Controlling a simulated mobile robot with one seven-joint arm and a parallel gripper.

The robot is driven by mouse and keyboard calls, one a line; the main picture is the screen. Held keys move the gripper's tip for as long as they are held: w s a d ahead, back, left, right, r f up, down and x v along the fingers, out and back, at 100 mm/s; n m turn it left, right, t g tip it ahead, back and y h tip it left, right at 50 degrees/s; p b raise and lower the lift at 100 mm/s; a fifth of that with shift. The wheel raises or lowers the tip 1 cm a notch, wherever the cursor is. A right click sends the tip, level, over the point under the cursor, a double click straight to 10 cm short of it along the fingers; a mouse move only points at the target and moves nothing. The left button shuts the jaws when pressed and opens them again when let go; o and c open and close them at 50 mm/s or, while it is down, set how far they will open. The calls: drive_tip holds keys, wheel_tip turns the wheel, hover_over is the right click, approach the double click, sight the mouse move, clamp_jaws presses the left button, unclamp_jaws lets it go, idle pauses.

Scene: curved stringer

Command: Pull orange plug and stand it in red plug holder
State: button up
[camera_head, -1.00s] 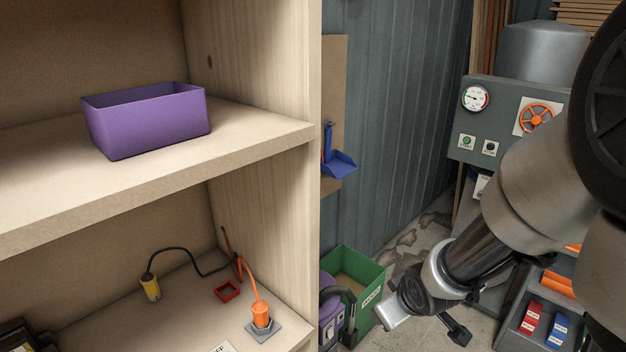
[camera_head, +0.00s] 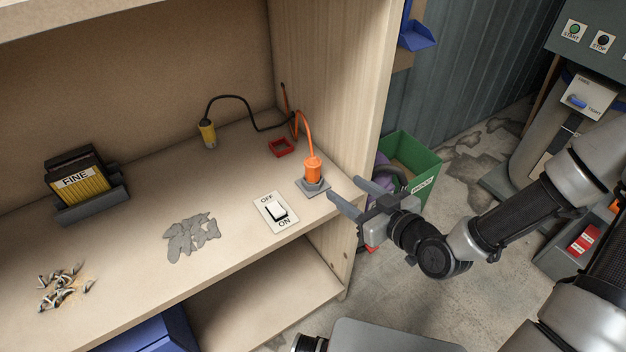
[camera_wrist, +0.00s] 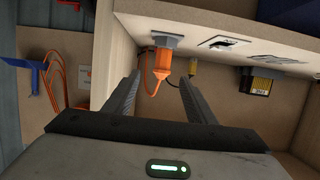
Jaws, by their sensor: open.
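The orange plug (camera_head: 313,170) stands upright in a grey socket (camera_head: 313,188) near the right front of the shelf, with an orange cord rising from its top. The red plug holder (camera_head: 281,147), a small square frame, lies empty on the shelf behind and left of it. My gripper (camera_head: 359,193) is open and empty, just right of the orange plug, at the shelf's right side panel. In the wrist view, which looks upside down, the orange plug (camera_wrist: 161,65) and its socket (camera_wrist: 166,41) show ahead, beyond my gripper's two fingers (camera_wrist: 158,95).
An ON/OFF switch (camera_head: 276,212) lies left of the socket. A yellow plug (camera_head: 207,133) with a black cord stands further back. A box marked FINE (camera_head: 80,182), a grey patch (camera_head: 192,238) and a pile of screws (camera_head: 62,287) are left. The right panel (camera_head: 345,90) bounds the shelf.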

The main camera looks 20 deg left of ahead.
sight(317, 171)
drive_tip(key=b+x, duration=0.2)
drive_tip(key=b, duration=0.2)
drive_tip(key=b+x, duration=0.2)
drive_tip(key=b, duration=0.2)
drive_tip(key=shift+w+f+b, duration=0.1)
drive_tip(key=shift+f+b, duration=0.25)
drive_tip(key=b+x, duration=0.1)
drive_tip(key=x, duration=0.2)
drive_tip(key=b+x, duration=0.1)
drive_tip(key=shift+w+a+r+b, duration=0.15)
drive_tip(key=shift+w+a+b, duration=0.1)
drive_tip(key=shift+a+b, duration=0.15)
drive_tip(key=b+x, duration=0.1)
drive_tip(key=x, duration=0.1)
drive_tip(key=b+x, duration=0.1)
drive_tip(key=x, duration=0.1)
drive_tip(key=shift+s+a+b, duration=0.15)
drive_tip(key=shift+a+b, duration=0.15)
drive_tip(key=shift+a, duration=0.1)
drive_tip(key=shift+w+a, duration=0.3)
drive_tip(key=c, duration=1.1)
